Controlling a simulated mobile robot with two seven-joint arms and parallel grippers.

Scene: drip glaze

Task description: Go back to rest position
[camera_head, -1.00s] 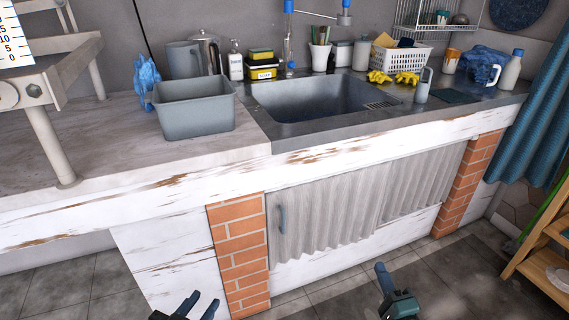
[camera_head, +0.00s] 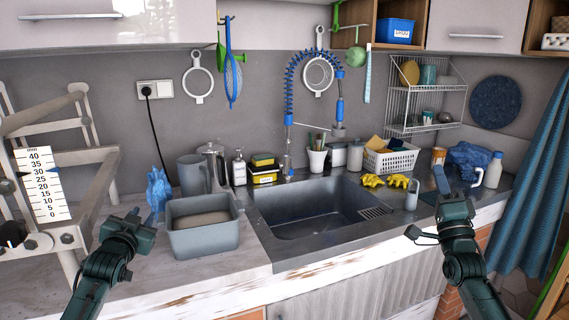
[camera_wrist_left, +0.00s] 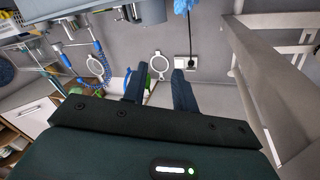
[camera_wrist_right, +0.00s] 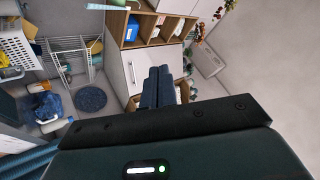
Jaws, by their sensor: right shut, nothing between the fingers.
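My left gripper (camera_head: 134,214) is raised in front of the worktop at the left of the head view, beside the grey tub. In the left wrist view its two fingers (camera_wrist_left: 155,78) stand apart with nothing between them, so it is open. My right gripper (camera_head: 441,178) is raised in front of the sink's right end in the head view. In the right wrist view its fingers (camera_wrist_right: 159,76) are together and hold nothing. Both grippers appear clear of the counter.
A grey tub (camera_head: 188,243) stands left of the sink (camera_head: 315,208). A white frame with a scale (camera_head: 42,183) is at the far left. Yellow gloves (camera_head: 372,181), a white basket (camera_head: 392,159) and a white bottle (camera_head: 493,170) stand at the right. A blue curtain (camera_head: 535,190) hangs far right.

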